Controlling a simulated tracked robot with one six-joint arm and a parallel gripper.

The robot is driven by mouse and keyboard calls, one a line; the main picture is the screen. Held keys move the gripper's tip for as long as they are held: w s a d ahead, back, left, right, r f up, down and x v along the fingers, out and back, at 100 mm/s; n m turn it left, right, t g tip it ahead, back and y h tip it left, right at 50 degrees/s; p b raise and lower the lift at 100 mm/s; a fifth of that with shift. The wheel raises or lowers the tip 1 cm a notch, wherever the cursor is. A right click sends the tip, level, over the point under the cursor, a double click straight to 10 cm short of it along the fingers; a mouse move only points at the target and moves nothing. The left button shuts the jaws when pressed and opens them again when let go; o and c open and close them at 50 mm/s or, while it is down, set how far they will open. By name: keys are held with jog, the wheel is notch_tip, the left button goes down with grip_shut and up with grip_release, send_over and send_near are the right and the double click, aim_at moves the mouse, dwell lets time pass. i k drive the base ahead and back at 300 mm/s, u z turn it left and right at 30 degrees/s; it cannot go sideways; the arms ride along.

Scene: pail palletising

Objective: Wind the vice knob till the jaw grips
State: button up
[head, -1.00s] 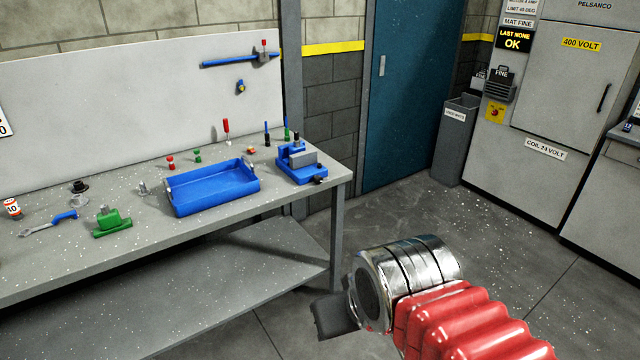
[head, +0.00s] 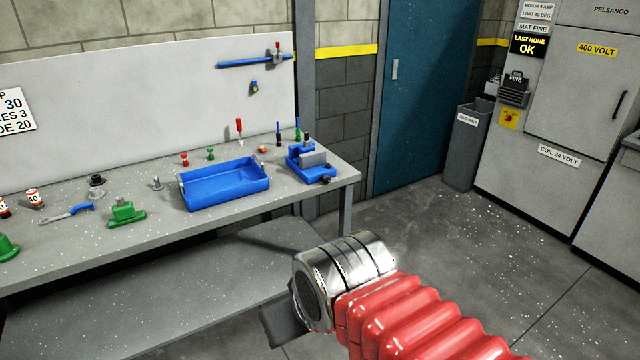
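The blue vice (head: 298,166) stands at the right end of the grey bench, with a pale grey block (head: 313,158) at its jaw. I cannot tell whether the jaw touches the block. A small dark knob (head: 327,180) shows at the vice's front right. My arm, with red bellows and a chrome collar, reaches in from the lower right, in front of the bench and well apart from the vice. A dark grey piece below the collar seems to be part of my gripper (head: 285,326). Its fingertips are hidden, and I cannot see whether it holds anything.
A blue tray (head: 226,196) sits left of the vice. A green block (head: 125,213), a blue-handled wrench (head: 68,214) and small parts lie further left. A red screwdriver (head: 239,128) stands behind the tray. The floor right of the bench is clear up to the grey bin (head: 463,150).

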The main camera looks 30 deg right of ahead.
aim_at(326, 179)
jog(key=i, duration=1)
